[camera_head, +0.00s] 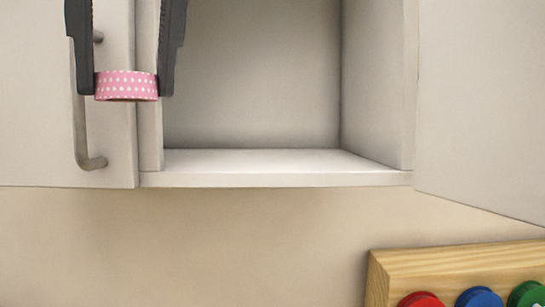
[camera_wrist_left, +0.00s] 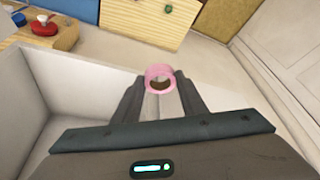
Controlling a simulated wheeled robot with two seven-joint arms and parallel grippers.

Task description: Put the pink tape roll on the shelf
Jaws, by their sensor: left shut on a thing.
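The pink tape roll with white dots (camera_head: 126,86) is held between the two dark fingers of my left gripper (camera_head: 126,85), at the upper left of the head view. The roll also shows in the left wrist view (camera_wrist_left: 159,71), at the fingertips. The shelf (camera_head: 270,165) is the white floor of an open wall cabinet and looks empty where it shows. The roll is above the level of the shelf's front edge, near the cabinet's left side wall. I cannot tell how far in front of the cabinet it is. My right gripper is not in view.
A closed door with a metal handle (camera_head: 82,135) is left of the opening. An open door (camera_head: 482,110) stands at the right. A wooden block with red, blue and green round tops (camera_head: 455,265) is below right. The cabinet's right interior is free.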

